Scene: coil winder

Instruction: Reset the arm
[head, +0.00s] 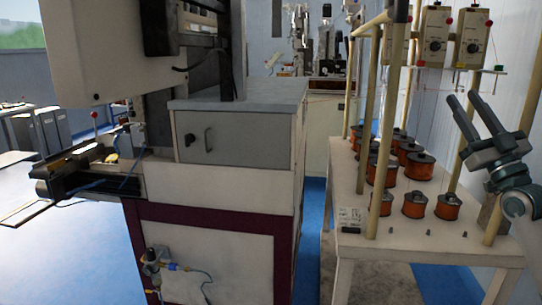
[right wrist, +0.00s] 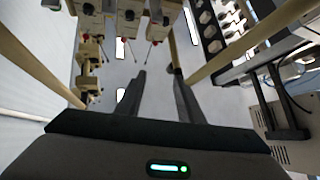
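My right gripper (head: 463,108) is raised at the right of the head view, in front of the wire stand and above its table. Its two dark fingers point up and to the left, with a gap between them. In the right wrist view the right gripper (right wrist: 157,80) shows its fingers apart with nothing between them, pointing toward the ceiling area. My left gripper is not in the head view.
A white table (head: 350,186) holds several copper wire spools (head: 417,204) among beige posts (head: 385,130). Tension units (head: 434,38) hang above. A large cabinet machine (head: 215,180) stands left of centre. A blue floor strip (head: 311,240) runs between them.

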